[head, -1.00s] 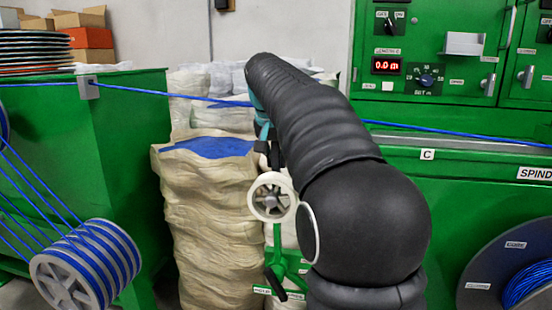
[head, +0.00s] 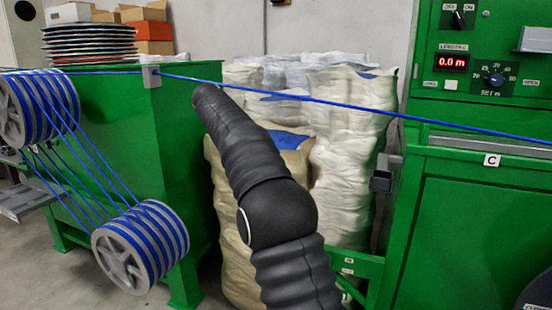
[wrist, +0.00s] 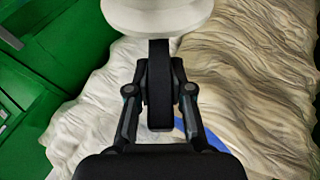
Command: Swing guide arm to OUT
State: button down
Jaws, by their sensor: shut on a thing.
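In the wrist view my gripper (wrist: 159,80) is shut on a black upright bar (wrist: 158,112), which looks like the guide arm's handle. A white roller (wrist: 158,16) shows just beyond the bar at the top edge. In the head view my black arm reaches over the sacks and hides the gripper, handle and roller. Small white labels (head: 348,266) on a low green frame are too small to read, so the guide arm's marked position cannot be told.
A green bin (head: 195,150) stands left, with cable-wound drums (head: 140,247) before it. Pale sacks (head: 345,150) fill the middle behind my arm. A green machine cabinet (head: 480,220) marked C stands right; its display (head: 453,62) reads 0.0 m.

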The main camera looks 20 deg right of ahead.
jog(key=shift+w+a+f, duration=0.15)
jog(key=shift+a, duration=0.1)
jog(key=shift+f, duration=0.1)
jog(key=c, duration=1)
grip_release()
jog(key=shift+w+a, duration=0.15)
jog(key=shift+a, duration=0.1)
jog(key=shift+c, duration=0.2)
jog(key=shift+d, duration=0.15)
jog(key=shift+d, duration=0.1)
